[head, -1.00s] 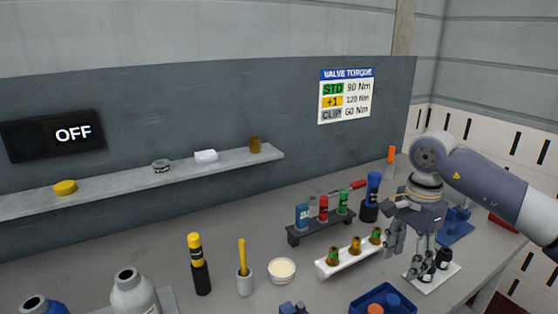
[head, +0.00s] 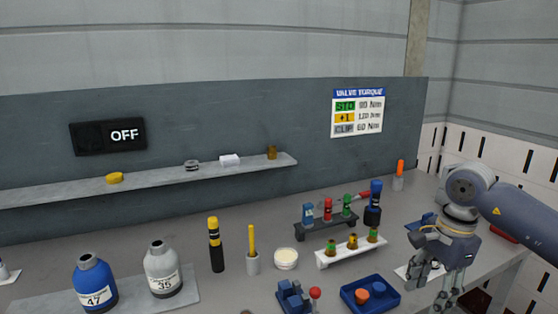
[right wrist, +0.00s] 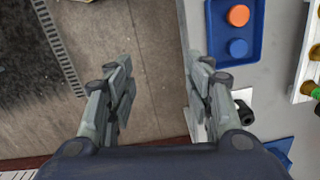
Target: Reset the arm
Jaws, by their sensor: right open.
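My right gripper (head: 447,297) is at the right end of the grey bench in the head view, over the bench's front edge. Its two fingers stand apart with nothing between them in the right wrist view (right wrist: 158,95), with the floor below. A white plate (head: 412,271) with dark pieces lies beside and partly behind the gripper. A dark cylindrical piece (right wrist: 243,112) shows next to the right-hand finger in the wrist view. My left gripper is not in view.
A blue tray (head: 392,300) with an orange and a blue piece lies left of the gripper. A white rack (head: 322,262) holds several brown vials. Floor (right wrist: 160,60) lies beyond the bench edge.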

